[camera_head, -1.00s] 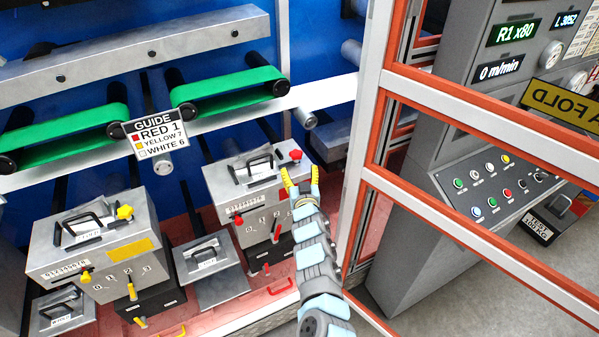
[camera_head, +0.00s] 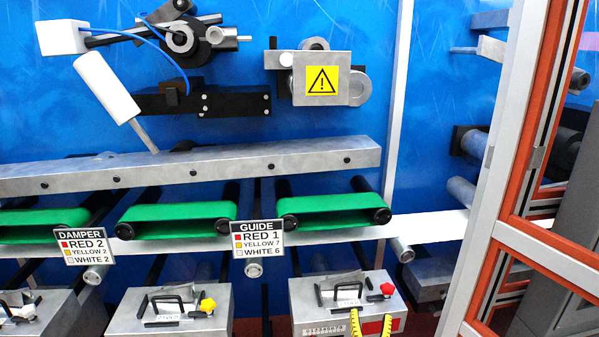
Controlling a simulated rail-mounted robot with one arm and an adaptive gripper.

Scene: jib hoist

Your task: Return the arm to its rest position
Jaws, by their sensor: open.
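My gripper (camera_head: 368,324) shows at the bottom edge of the head view. Its two yellow fingertips stand apart, with nothing visible between them. They lie in front of the right grey box (camera_head: 305,296), which has a black handle and a red knob (camera_head: 387,288) on top. The rest of my arm is below the picture and hidden.
A second grey box (camera_head: 130,318) with a yellow knob (camera_head: 207,305) stands to the left. Green belts (camera_head: 330,205) and a grey beam (camera_head: 230,165) run above. An orange and white frame (camera_head: 510,170) stands at the right. A GUIDE sign (camera_head: 257,238) hangs between belts.

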